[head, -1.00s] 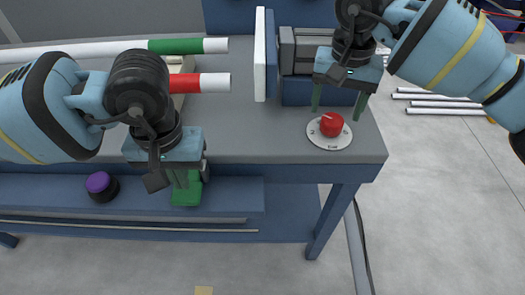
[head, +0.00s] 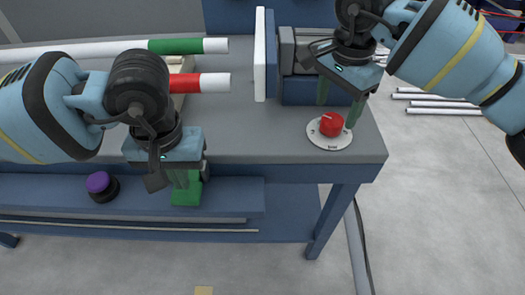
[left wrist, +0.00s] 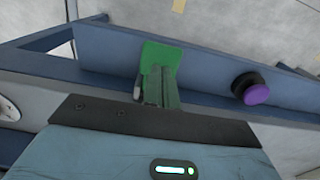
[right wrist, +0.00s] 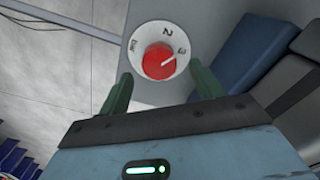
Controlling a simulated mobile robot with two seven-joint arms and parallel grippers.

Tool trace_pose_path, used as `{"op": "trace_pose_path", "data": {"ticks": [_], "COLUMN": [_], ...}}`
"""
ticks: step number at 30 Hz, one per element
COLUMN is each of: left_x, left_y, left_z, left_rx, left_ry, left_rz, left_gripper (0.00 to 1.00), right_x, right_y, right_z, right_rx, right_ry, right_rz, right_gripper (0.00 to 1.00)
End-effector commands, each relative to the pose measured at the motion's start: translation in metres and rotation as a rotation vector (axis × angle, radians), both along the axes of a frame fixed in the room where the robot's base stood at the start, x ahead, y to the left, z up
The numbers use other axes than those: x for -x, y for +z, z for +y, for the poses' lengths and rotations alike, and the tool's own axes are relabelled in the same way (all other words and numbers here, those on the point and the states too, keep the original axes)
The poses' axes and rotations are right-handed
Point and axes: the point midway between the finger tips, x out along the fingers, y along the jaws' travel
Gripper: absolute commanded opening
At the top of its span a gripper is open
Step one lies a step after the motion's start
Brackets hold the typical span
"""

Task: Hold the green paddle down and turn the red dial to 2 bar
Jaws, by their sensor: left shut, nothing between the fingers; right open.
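The green paddle (head: 187,194) is at the front of the bench's lower ledge. My left gripper (head: 182,181) is shut and empty, its fingertips over the paddle. In the left wrist view the fingertips (left wrist: 158,88) overlap the paddle (left wrist: 163,54); I cannot tell how hard they press. The red dial (head: 331,124) sits on a white round scale at the bench top's right front corner. In the right wrist view the dial (right wrist: 158,61) has its white mark towards the 3. My right gripper (head: 338,104) is open, its fingers (right wrist: 158,85) on either side and slightly short of the dial.
A purple button (head: 98,182) stands on the ledge left of the paddle. Pipes with green (head: 174,46) and red (head: 184,84) bands lie at the left. A blue and grey fixture (head: 309,90) stands right behind the dial.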

Motion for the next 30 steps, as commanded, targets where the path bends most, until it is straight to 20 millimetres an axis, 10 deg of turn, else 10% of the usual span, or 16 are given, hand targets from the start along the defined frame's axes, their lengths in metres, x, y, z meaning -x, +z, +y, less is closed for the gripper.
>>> {"op": "trace_pose_path", "data": {"ticks": [30], "left_x": [0.000], "left_y": [0.000], "left_z": [0.000], "left_rx": [0.000], "left_ry": [0.000], "left_rz": [0.000], "left_gripper": [0.00], "right_x": [0.001], "right_y": [-0.029], "right_z": [0.000], "right_rx": [0.001], "right_ry": [-0.034], "right_rz": [0.002], "right_gripper": [0.65]}}
